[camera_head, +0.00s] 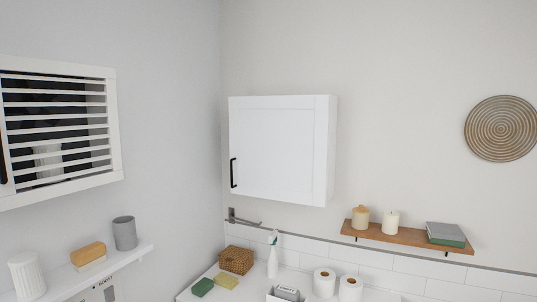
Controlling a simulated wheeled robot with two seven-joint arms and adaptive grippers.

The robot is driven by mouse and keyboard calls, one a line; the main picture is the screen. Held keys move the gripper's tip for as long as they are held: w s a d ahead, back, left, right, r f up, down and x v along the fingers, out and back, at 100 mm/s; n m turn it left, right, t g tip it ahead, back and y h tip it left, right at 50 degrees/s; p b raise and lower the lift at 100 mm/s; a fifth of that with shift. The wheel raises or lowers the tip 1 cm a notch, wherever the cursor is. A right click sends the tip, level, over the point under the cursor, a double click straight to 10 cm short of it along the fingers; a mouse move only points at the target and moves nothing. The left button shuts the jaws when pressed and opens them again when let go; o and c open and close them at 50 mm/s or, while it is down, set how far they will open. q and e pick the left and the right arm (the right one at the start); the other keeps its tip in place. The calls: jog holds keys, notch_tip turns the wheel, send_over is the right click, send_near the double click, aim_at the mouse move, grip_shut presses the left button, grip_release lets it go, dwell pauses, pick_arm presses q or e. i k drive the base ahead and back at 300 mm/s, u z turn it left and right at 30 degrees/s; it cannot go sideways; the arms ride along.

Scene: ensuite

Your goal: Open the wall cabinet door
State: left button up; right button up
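A white wall cabinet (282,150) hangs on the back wall, just right of the room corner. Its flat door (275,145) is shut, with no gap showing along its edges. A black bar handle (233,172) stands upright at the door's lower left edge. The right side of the cabinet shows as a narrow white face. Neither of my grippers is in view.
A slatted cabinet (60,130) hangs on the left wall above a white shelf (130,258) with cups. A wooden shelf (410,236) with candles is right of the cabinet. Below, a white counter (200,290) holds a spray bottle (273,258), a basket (237,260) and toilet rolls (324,282).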

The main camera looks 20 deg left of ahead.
aim_at(279, 145)
jog(key=u, duration=0.4)
jog(key=k, duration=0.45)
jog(key=u, duration=1.25)
jog(key=i, duration=1.2)
jog(key=z, duration=0.3)
